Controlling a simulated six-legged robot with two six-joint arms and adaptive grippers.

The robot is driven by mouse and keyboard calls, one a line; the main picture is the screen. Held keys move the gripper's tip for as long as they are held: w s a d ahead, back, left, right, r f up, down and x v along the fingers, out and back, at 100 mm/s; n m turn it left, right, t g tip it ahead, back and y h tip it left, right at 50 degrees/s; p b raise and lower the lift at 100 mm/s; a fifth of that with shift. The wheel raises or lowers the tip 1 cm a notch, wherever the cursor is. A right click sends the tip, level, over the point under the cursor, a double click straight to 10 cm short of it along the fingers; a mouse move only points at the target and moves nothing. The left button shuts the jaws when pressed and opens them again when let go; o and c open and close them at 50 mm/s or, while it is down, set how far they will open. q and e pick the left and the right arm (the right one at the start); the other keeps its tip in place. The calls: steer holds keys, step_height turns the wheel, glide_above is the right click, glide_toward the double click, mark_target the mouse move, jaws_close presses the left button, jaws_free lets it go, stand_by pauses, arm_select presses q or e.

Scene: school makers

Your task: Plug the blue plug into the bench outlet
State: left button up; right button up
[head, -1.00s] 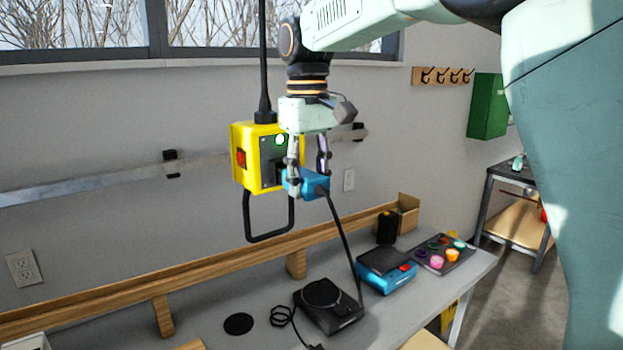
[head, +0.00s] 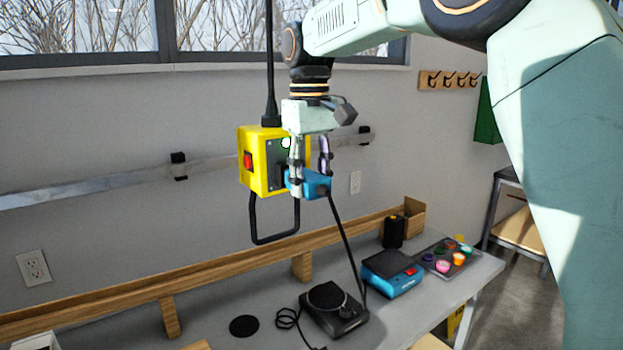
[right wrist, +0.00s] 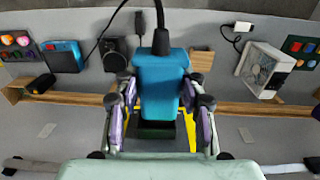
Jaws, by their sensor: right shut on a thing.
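The blue plug (head: 318,186) is held between the fingers of my right gripper (head: 311,178), with its black cable running down toward the bench. A yellow outlet box (head: 259,162) with a dark front panel, a red switch and a lit green lamp hangs from above, just left of the plug. In the right wrist view the plug (right wrist: 160,78) points at the box's dark face, with yellow edges on both sides. The plug's front end is hidden, so I cannot tell whether it touches or enters the socket. My left gripper is not in view.
A black round-topped device (head: 334,308), a blue device (head: 392,273) and a tray of colored pots (head: 443,260) stand on the grey bench (head: 275,335). A wooden rail (head: 235,273) runs along its back. A white wall outlet (head: 33,268) is at left.

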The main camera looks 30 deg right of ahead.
steer(key=shift+w, duration=0.15)
steer(key=o, duration=1.1)
steer(key=shift+w+f, duration=0.1)
steer(key=shift+w, duration=0.1)
steer(key=shift+c, duration=0.2)
steer(key=o, duration=0.3)
steer(key=shift+s+a, duration=0.1)
steer(key=shift+s, duration=0.25)
steer(key=shift+w+r, duration=0.1)
steer(key=shift+r, duration=0.1)
